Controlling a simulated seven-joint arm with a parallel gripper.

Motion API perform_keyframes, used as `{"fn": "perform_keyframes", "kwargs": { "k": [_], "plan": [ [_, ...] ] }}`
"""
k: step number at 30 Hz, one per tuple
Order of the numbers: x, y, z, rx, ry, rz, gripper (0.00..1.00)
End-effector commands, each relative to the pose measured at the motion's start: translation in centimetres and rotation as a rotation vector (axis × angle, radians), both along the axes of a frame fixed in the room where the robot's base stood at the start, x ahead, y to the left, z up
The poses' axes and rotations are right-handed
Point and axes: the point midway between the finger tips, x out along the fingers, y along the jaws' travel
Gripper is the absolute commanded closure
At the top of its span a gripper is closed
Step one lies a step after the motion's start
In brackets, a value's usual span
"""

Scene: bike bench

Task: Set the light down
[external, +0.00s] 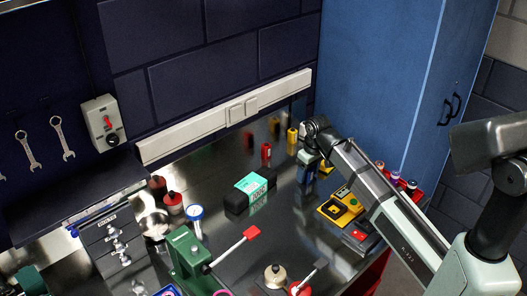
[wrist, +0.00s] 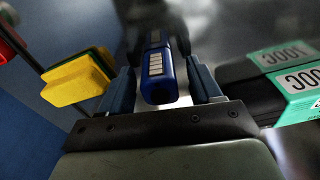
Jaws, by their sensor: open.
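The light looks like a small blue block with a pale segmented strip (wrist: 160,68). In the wrist view it stands between the two fingers of my gripper (wrist: 163,88), with a narrow gap showing on each side. My gripper is open around it. In the external view my gripper (external: 308,160) is low over the back right part of the bench, and the light's blue body (external: 306,174) shows just below it. My gripper partly hides the light there, and its contact with the bench is hard to make out.
A black and teal box (external: 251,190) lies left of my gripper; its teal end (wrist: 290,80) shows at right in the wrist view. A yellow-black case (external: 340,208) is to the right. A red bottle (external: 266,152) and a yellow one (external: 292,136) stand behind. A green vise (external: 192,258) is at front left.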

Motion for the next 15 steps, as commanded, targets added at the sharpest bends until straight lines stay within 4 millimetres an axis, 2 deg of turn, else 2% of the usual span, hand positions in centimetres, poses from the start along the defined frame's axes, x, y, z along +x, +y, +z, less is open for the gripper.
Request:
{"fn": "perform_keyframes", "kwargs": {
  "k": [5,15],
  "plan": [
    [-0.1,-0.1,2.0,0.001,-0.001,0.000,0.36],
    [-0.4,-0.5,7.5,0.002,-0.002,0.000,0.36]
  ]
}}
